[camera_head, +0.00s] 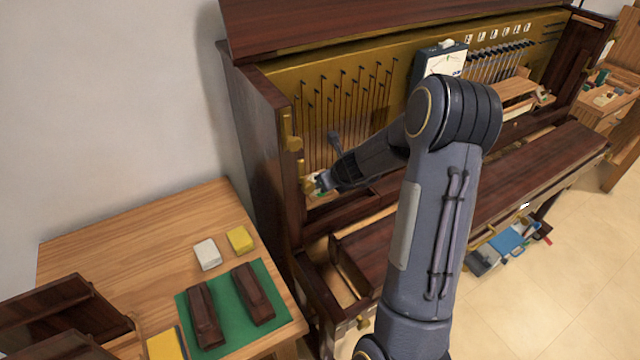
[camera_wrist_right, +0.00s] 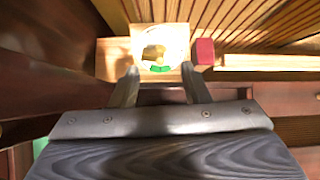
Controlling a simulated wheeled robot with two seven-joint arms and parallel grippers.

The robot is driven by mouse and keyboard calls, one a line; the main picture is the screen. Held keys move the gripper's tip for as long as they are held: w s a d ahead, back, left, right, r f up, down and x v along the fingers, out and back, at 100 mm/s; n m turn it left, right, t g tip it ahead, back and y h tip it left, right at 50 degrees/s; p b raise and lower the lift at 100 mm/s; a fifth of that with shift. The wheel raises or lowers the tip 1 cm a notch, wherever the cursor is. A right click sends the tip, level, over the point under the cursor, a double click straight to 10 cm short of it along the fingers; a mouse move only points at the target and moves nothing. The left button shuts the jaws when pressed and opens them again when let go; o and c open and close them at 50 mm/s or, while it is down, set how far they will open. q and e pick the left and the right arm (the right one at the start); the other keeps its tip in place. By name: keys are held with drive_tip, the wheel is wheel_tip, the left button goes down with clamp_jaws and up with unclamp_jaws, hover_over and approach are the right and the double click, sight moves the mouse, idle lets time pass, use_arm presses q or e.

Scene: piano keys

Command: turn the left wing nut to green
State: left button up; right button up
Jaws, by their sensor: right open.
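The left wing nut (camera_wrist_right: 154,52) is a small brass-yellow piece on a pale round dial (camera_wrist_right: 176,42) with a green patch (camera_wrist_right: 160,69) at its lower edge. The dial sits on a light wooden block in the right wrist view. My right gripper (camera_wrist_right: 160,82) is open, its fingers apart and empty, just short of the dial. The wing nut lies between the finger lines, beyond the tips. In the head view my right gripper (camera_head: 327,181) is at the piano's lower left inside corner, largely covering the dial. My left gripper is not in view.
The opened piano (camera_head: 262,150) has strings and a dark left side wall close to my gripper. A red block (camera_wrist_right: 205,51) sits right of the dial. A side table (camera_head: 140,225) at left holds a green mat (camera_head: 231,307), dark pieces and yellow and white blocks.

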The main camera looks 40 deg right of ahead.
drive_tip(key=p+v, duration=0.5)
drive_tip(key=v, duration=0.5)
drive_tip(key=shift+s+r, duration=0.25)
drive_tip(key=shift+r, duration=0.1)
idle(0.6)
drive_tip(key=shift+a, duration=0.1)
